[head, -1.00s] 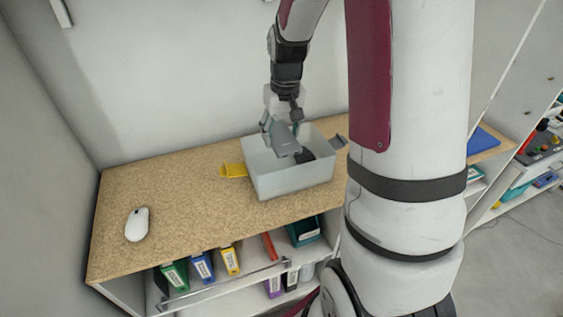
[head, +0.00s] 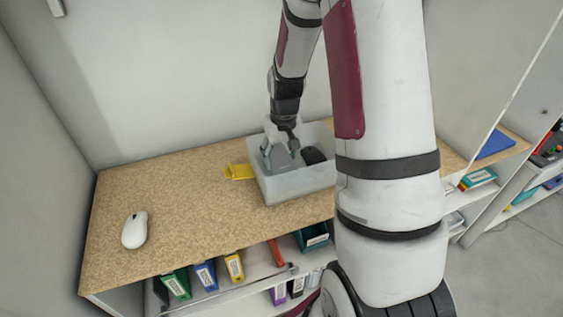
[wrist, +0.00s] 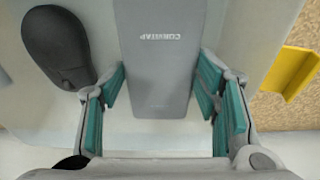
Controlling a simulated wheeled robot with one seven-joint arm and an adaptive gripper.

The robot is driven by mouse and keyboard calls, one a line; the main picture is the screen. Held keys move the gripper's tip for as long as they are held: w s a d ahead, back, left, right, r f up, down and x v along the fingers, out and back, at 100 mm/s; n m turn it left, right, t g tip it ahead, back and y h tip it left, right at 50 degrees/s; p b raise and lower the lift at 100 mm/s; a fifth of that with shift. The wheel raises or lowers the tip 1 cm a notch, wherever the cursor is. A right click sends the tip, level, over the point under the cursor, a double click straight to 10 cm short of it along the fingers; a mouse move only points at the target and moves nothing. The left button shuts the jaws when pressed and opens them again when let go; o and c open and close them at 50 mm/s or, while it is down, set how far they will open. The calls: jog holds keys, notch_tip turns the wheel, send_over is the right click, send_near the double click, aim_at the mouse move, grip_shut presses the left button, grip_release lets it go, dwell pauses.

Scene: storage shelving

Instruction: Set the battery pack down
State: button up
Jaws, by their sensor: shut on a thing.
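The battery pack is a flat grey block (head: 281,158) with printed lettering, seen large in the wrist view (wrist: 163,70). My gripper (head: 276,148) is shut on it, with teal finger pads (wrist: 163,92) on its left and right sides. The pack is inside a whitish bin (head: 300,186), below the rim level. Whether its lower end touches the bin floor cannot be told. The bin's front wall hides part of the view.
A black mouse (head: 313,155) lies in the bin, right of the pack, and shows in the wrist view (wrist: 58,45). A white mouse (head: 134,230) lies on the cork-like top (head: 180,210). Binders stand below.

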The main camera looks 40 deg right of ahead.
aim_at(281, 159)
jog(key=shift+f, duration=1.4)
jog(key=shift+f, duration=0.1)
jog(key=o, duration=1.3)
notch_tip(281, 159, up, 12)
jog(key=s, duration=0.2)
jog(key=s+a+r+n+t, duration=0.2)
jog(key=s+a+r, duration=0.4)
jog(key=a+r, duration=0.55)
jog(key=shift+n+t, duration=0.6)
jog(key=shift+t, duration=0.3)
jog(key=s+a+r, duration=0.1)
jog(key=s+a, duration=0.1)
jog(key=s, duration=0.2)
jog(key=s+a+r, duration=0.2)
jog(key=s, duration=0.2)
jog(key=s+a+r, duration=0.2)
jog(key=s, duration=0.1)
jog(key=shift+s+a+b, duration=0.25)
jog(key=shift+s+b, duration=0.15)
